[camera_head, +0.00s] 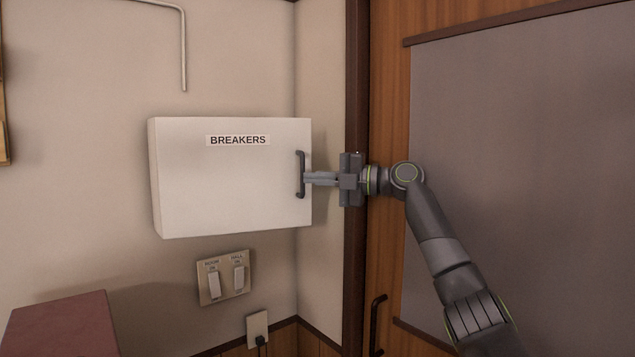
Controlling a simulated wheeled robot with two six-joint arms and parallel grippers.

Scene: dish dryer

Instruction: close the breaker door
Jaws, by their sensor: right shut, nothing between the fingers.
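A white breaker box with its door (225,190) hangs on the wall left of centre and carries a "BREAKERS" label. The door looks flush with the box, with no gap that I can see. A dark vertical handle (300,160) is at the door's right edge. My right gripper (308,179) reaches in from the right. Its fingers are shut and empty, with the tips at or very close to the handle; I cannot tell whether they touch it. My left gripper is not in view.
A switch plate (223,278) and an outlet with a plug (257,328) are below the box. A reddish box-like object (62,328) is at the lower left. A wooden door with a grey panel (530,170) and dark handle (376,325) is at the right.

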